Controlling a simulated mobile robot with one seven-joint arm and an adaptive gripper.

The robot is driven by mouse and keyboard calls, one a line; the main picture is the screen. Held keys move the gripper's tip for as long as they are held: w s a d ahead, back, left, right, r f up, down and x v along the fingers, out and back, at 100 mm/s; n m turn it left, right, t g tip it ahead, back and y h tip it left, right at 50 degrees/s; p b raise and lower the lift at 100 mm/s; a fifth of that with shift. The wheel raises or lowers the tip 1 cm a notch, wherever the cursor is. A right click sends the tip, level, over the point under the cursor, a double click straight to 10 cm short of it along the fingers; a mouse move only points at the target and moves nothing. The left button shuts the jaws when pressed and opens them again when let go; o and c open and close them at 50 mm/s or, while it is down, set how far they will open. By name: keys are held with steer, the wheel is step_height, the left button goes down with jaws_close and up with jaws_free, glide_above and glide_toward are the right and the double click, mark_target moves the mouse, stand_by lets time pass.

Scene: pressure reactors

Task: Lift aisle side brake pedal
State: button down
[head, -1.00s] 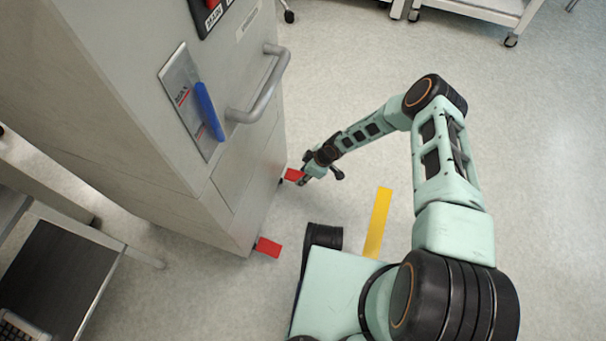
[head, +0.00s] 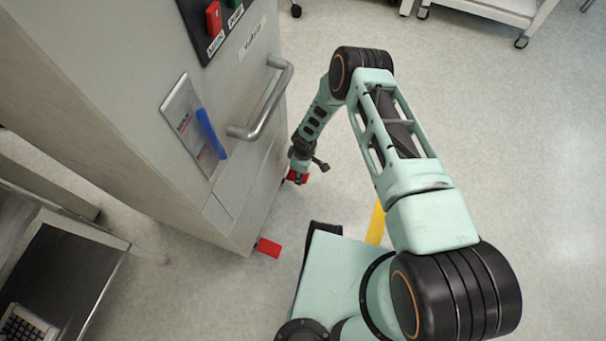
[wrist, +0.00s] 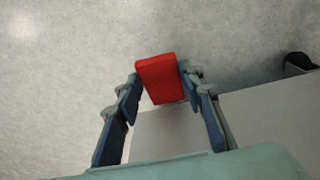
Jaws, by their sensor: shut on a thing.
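Two red brake pedals stick out at the foot of the grey cabinet. My gripper (head: 298,176) is at the far pedal (head: 304,178), low by the floor, and partly hides it in the head view. In the wrist view this red pedal (wrist: 161,80) lies between the fingertips of my gripper (wrist: 159,82), which is shut on its two sides. The other red pedal (head: 268,247) sits at the cabinet's near corner, apart from my gripper. Whether the held pedal is tilted up or down is hard to tell.
The grey cabinet (head: 150,150) rises left of my arm, with a metal handle (head: 268,102) and a blue lever (head: 210,133) on it. A yellow floor strip (head: 376,225) lies right of the pedals.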

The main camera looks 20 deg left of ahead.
steer(key=shift+s+r, duration=0.1)
steer(key=shift+s, duration=0.15)
steer(key=c, duration=1.6)
jaws_free()
steer(key=shift+a, duration=0.1)
steer(key=o, duration=0.3)
steer(key=shift+w+r, duration=0.1)
steer(key=shift+w, duration=0.05)
steer(key=shift+o, duration=0.2)
steer(key=shift+w, duration=0.1)
step_height(320, 180, up, 12)
